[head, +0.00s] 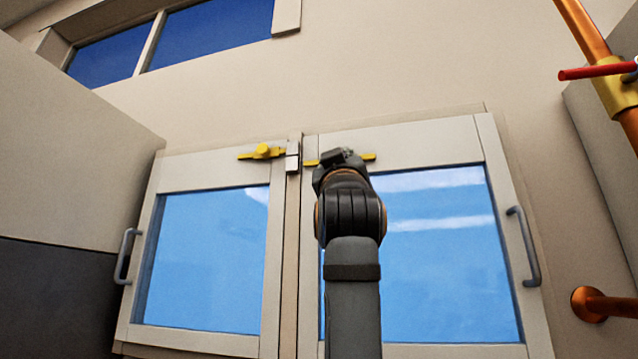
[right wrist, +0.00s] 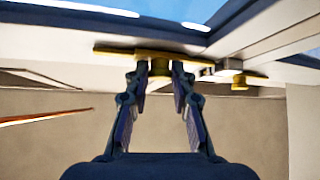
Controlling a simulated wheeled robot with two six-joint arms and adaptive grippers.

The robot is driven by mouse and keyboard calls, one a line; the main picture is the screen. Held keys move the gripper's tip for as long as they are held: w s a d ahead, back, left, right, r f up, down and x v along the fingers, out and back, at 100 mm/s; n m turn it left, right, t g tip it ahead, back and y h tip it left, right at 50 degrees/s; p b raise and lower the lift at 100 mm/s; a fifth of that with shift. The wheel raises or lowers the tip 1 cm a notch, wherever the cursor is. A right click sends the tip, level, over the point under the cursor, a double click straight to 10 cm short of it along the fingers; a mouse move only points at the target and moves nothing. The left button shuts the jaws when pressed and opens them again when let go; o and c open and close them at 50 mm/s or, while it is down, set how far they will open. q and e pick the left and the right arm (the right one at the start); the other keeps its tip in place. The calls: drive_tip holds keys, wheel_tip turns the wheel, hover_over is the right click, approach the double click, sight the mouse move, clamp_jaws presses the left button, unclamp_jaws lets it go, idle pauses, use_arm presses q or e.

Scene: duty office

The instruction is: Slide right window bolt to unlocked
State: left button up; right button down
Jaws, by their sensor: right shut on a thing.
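The right window bolt (head: 369,157) is a yellow bar across the top of the right window frame. Its left end shows near the metal keeper (head: 292,155) at the centre post; its middle is hidden behind my right gripper (head: 338,157). In the right wrist view, the two fingers of my right gripper (right wrist: 159,68) are shut on the round knob (right wrist: 160,67) under the bolt bar (right wrist: 115,50), one finger on each side. My left gripper is not in view.
A second yellow bolt (head: 262,152) sits on the left window. Grey handles (head: 126,256) and (head: 522,246) are on the outer window frames. Orange pipes with a red lever (head: 597,71) are at the right. A grey cabinet (head: 75,150) stands at the left.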

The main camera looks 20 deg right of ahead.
drive_tip(key=shift+s+d, duration=0.1)
drive_tip(key=c, duration=1.5)
unclamp_jaws()
drive_tip(key=shift+s, duration=0.1)
drive_tip(key=o, duration=0.4)
drive_tip(key=shift+s+d, duration=0.1)
drive_tip(key=shift+s, duration=0.05)
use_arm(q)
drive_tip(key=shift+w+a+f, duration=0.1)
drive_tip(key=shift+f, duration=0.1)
use_arm(e)
drive_tip(key=v, duration=0.7)
drive_tip(key=shift+s+f, duration=0.15)
drive_tip(key=shift+s, duration=0.15)
drive_tip(key=shift+w+d, duration=0.1)
